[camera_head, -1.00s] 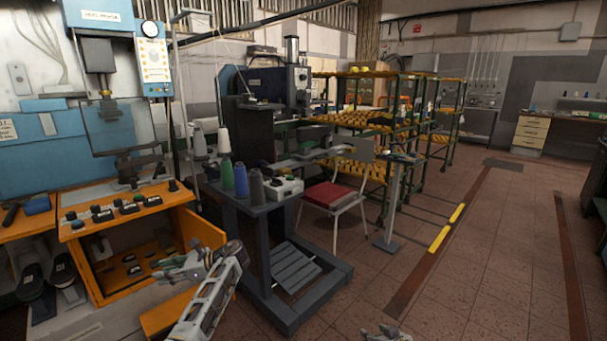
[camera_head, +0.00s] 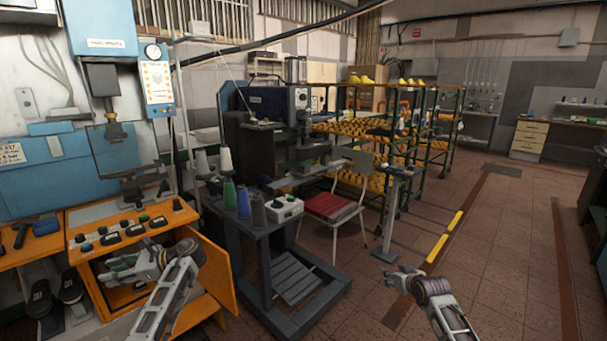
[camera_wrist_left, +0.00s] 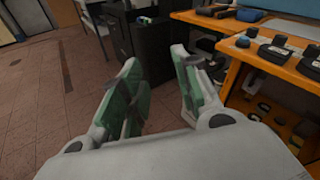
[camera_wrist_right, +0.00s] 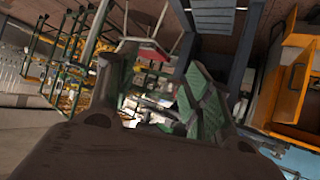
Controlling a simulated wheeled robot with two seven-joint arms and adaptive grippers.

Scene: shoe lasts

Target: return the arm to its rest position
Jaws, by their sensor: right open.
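My left gripper (camera_head: 112,268) is in front of the orange workbench at the lower left of the head view. In the left wrist view its two green-padded fingers (camera_wrist_left: 160,75) stand apart with nothing between them. My right gripper (camera_head: 392,279) is over the tiled floor at the lower right of the head view, apart from any object. In the right wrist view its fingers (camera_wrist_right: 150,85) are apart and hold nothing.
An orange workbench (camera_head: 205,265) with an open door is by my left arm. A dark machine stand (camera_head: 310,318) with thread spools is between the arms. A red chair (camera_head: 335,207) and shoe-last racks (camera_head: 350,128) stand behind. Floor at right (camera_head: 510,260) is clear.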

